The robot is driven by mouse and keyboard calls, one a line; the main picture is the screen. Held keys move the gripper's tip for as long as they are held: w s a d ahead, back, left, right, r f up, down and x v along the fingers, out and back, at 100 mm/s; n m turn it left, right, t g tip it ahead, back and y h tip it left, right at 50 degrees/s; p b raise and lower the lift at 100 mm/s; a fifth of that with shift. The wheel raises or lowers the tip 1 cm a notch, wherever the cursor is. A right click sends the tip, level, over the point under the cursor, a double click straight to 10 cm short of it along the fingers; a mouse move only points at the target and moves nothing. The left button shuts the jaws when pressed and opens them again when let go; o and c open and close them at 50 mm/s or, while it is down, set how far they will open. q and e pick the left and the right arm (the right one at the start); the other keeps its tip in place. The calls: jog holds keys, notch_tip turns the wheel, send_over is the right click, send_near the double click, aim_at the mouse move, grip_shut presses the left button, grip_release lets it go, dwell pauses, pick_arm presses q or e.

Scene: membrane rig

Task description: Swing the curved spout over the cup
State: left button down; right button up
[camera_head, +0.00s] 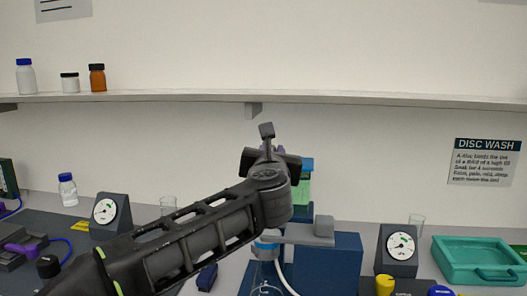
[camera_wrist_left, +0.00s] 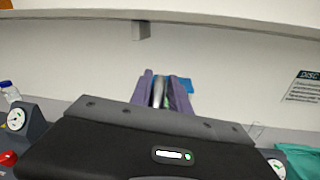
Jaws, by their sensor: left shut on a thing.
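My left gripper (camera_head: 279,150) is raised in front of the back wall, seen from behind, with its fingertips mostly hidden by my own wrist. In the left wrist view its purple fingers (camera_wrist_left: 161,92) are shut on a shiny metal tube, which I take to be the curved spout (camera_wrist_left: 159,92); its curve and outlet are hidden. A blue-topped green container (camera_head: 303,188) stands just behind the gripper. A clear glass (camera_head: 168,204) stands left of my forearm and another (camera_head: 417,222) stands at the right; I cannot tell which is the cup. My right gripper is not in view.
A blue block (camera_head: 333,265) with a grey bar (camera_head: 302,233) stands below the gripper, beside a blue-necked flask. Dial gauges (camera_head: 105,211) (camera_head: 398,244) stand either side. A teal tray (camera_head: 478,262) is at right. A shelf (camera_head: 200,97) runs above along the wall.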

pick_arm(q)
jog(key=shift+w+a, duration=0.2)
jog(key=shift+a, duration=0.3)
jog(key=c, duration=1.4)
grip_release()
jog(key=shift+s+d, duration=0.1)
jog(key=shift+d, duration=0.1)
jog(key=shift+s+d, duration=0.1)
jog(key=shift+s, duration=0.15)
jog(key=s, duration=0.2)
jog(key=s+b, duration=0.1)
jog(key=s, duration=0.1)
jog(key=s+b, duration=0.1)
jog(key=s, duration=0.1)
jog(key=shift+a, duration=0.4)
jog(key=shift+s+a, duration=0.1)
jog(key=shift+s, duration=0.5)
